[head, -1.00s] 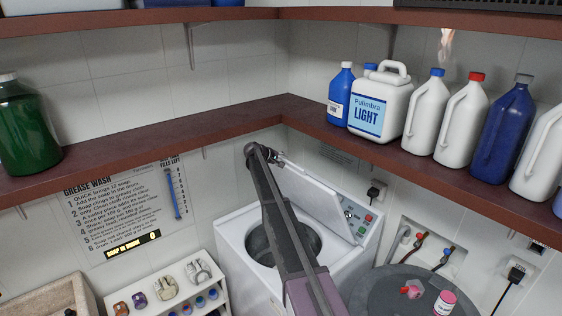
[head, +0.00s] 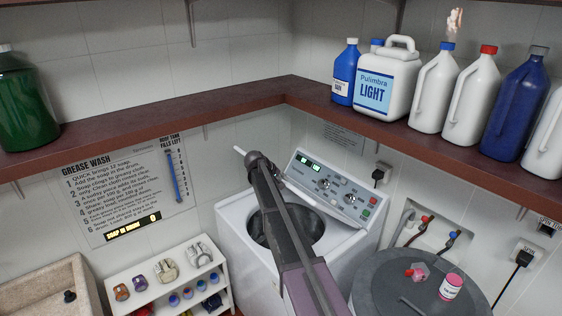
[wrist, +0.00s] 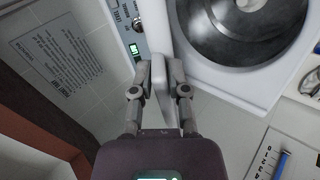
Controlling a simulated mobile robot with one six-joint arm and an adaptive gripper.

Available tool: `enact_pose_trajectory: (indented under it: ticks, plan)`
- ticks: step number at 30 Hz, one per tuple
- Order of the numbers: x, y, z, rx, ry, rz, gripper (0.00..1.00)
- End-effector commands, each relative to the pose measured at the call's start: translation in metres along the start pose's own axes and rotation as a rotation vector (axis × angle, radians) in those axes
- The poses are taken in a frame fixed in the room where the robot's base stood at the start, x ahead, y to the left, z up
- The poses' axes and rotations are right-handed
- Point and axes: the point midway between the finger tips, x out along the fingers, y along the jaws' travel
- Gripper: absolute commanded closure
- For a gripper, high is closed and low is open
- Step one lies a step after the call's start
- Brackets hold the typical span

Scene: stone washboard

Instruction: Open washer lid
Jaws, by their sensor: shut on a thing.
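The white washer (head: 235,230) stands in the corner with its round drum opening (head: 262,235) uncovered; the wrist view also shows the drum (wrist: 245,25). Its lid (head: 241,152) is raised and seen nearly edge-on in the head view, mostly hidden behind my arm. My gripper (wrist: 160,88) is shut on the lid, whose edge (wrist: 158,72) shows between the fingers in the wrist view. The control panel (head: 335,190) stands in clear view behind the lid.
A brown shelf (head: 190,109) with bottles and jugs runs above the washer. A grey round-topped drum (head: 385,295) stands at right, a small white rack (head: 125,280) and a stone basin (head: 50,272) at left. A sign (head: 120,195) hangs on the wall.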

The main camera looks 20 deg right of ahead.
Motion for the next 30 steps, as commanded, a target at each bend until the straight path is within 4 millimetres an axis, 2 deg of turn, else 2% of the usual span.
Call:
enact_pose_trajectory:
  ticks: [1,3,12,18,21,24,30]
  plan:
    - [0.006,-0.025,0.048,0.026,-0.031,-0.044,1.00]
    - [0.006,-0.051,0.082,0.053,-0.045,-0.109,1.00]
    - [-0.006,-0.160,0.218,0.156,-0.108,-0.390,1.00]
    - [-0.020,-0.223,0.301,0.206,-0.155,-0.566,1.00]
    - [-0.028,-0.245,0.330,0.222,-0.174,-0.633,1.00]
    - [-0.034,-0.260,0.350,0.231,-0.187,-0.681,1.00]
    - [-0.041,-0.271,0.364,0.239,-0.200,-0.722,1.00]
